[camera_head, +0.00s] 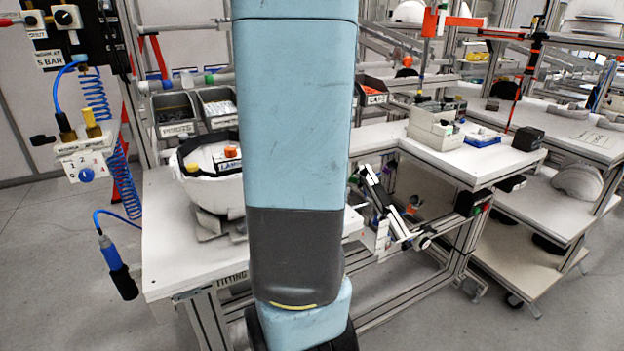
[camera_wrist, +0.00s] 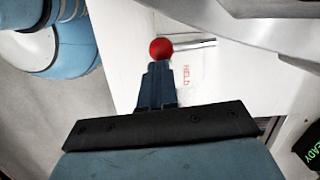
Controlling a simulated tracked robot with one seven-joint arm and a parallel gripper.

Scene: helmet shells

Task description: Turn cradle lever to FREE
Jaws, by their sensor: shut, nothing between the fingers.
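The cradle lever shows in the wrist view as a red ball knob (camera_wrist: 160,48) on a thin metal rod (camera_wrist: 195,44). The rod runs right from the knob above a white surface with red "HELD" lettering (camera_wrist: 186,76). My gripper (camera_wrist: 158,66) is shut and empty, its fingertips just below the knob in the picture. I cannot tell whether they touch it. In the head view a white helmet shell (camera_head: 208,192) sits on grey supports on the bench. My arm hides part of the shell, and the lever and gripper are not visible there.
A curved pale shape (camera_wrist: 235,38) lies close above the rod in the wrist view. A black sign with green "READY" (camera_wrist: 312,155) is at lower right. In the head view, parts bins (camera_head: 175,115) stand behind the shell, and a blue-hosed tool (camera_head: 116,268) hangs left.

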